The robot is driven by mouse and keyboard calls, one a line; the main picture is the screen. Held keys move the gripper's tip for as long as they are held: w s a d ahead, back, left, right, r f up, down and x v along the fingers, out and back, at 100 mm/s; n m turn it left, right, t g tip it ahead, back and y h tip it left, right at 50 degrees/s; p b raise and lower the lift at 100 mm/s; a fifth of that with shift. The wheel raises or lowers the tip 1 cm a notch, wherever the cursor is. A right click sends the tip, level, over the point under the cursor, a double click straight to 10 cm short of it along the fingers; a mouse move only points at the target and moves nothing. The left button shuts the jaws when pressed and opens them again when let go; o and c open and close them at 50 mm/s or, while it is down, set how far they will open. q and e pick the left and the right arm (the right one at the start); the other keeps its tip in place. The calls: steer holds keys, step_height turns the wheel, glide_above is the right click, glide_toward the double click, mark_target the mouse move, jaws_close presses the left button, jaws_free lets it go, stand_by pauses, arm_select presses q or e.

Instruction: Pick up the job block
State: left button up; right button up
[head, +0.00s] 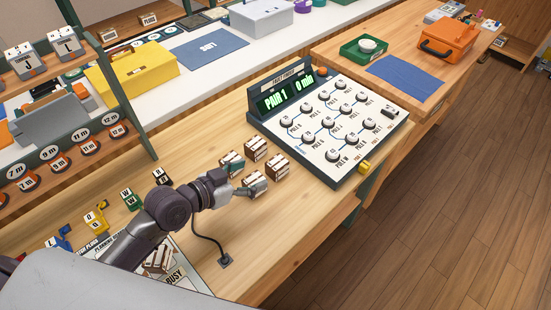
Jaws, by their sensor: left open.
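Several small brown-and-white blocks stand on the wooden bench in front of the dial panel; I take these as the job blocks. One block (256,148) is at the back, and another block (277,167) is to its right. My left gripper (244,174) is open, with its grey-green fingers apart among the nearer blocks. The fingers partly hide those blocks, and I cannot tell whether they touch one. My right gripper is out of view.
The dial panel (347,158) with many knobs and a green display reading PAIR 1 and 0 min stands right of the blocks. A black cable (213,240) runs to the bench near my arm.

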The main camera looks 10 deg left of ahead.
mark_target(275, 163)
arm_select(q)
steer(key=x, duration=0.5)
steer(key=shift+r, duration=0.15)
steer(key=shift+w+d+f, duration=0.2)
steer(key=shift+w+d+f+p, duration=0.2)
steer(key=shift+w+p, duration=0.1)
steer(key=shift+w, duration=0.25)
steer(key=x, duration=0.3)
steer(key=shift+w+f, duration=0.25)
steer(key=shift+w, duration=0.05)
steer(key=shift+w+d+f, duration=0.1)
steer(key=shift+w+f, duration=0.1)
steer(key=shift+w, duration=0.05)
steer(key=shift+c, duration=0.2)
steer(key=c, duration=1.1)
steer(key=shift+c, duration=0.6)
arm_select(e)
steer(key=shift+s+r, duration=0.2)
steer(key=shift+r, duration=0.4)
